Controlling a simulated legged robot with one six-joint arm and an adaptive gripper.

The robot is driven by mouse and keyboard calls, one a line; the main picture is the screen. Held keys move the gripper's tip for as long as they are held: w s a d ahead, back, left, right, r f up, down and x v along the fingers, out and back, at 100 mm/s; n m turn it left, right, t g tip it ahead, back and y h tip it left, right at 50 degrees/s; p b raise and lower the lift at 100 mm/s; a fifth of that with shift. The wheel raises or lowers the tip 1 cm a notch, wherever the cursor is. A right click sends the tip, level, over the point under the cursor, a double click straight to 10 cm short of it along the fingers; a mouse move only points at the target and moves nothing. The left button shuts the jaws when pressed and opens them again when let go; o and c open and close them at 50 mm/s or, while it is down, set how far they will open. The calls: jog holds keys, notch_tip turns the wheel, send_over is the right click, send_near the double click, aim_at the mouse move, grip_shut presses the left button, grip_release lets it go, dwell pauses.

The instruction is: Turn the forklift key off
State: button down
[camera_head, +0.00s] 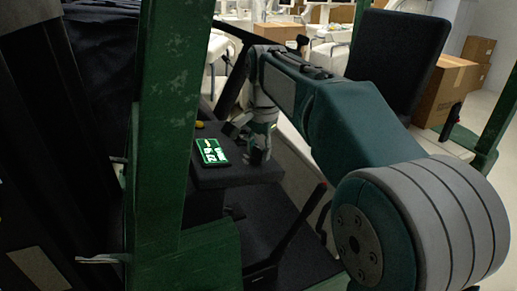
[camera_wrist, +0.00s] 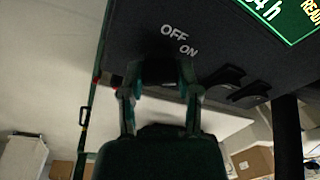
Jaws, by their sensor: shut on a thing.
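The forklift's dark console (camera_head: 240,175) is left of centre in the head view, with a lit green display (camera_head: 212,152) on top. In the wrist view the console (camera_wrist: 130,35) fills the top, with white OFF and ON labels (camera_wrist: 178,40). My gripper (camera_wrist: 160,75) is at the panel just below these labels, its two fingers closed in on the forklift key. The key is dark and mostly hidden between the fingertips, so I cannot tell which label it points to. In the head view my gripper (camera_head: 256,150) is beside the display, at the console's right side.
Dark levers (camera_wrist: 235,85) stand right of my gripper in the wrist view. A green post (camera_head: 165,120) rises left of the console. A black seat back (camera_head: 397,47) and cardboard boxes (camera_head: 443,88) are behind my arm. A thin lever (camera_head: 300,220) stands below the console.

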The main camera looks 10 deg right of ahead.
jog(key=n+y, duration=0.1)
jog(key=n, duration=0.4)
jog(key=shift+n+t, duration=0.3)
jog(key=shift+n, duration=0.1)
jog(key=n+y, duration=0.1)
jog(key=n, duration=0.4)
jog(key=shift+n, duration=0.4)
jog(key=shift+c, duration=1.6)
grip_release()
jog(key=shift+w, duration=0.1)
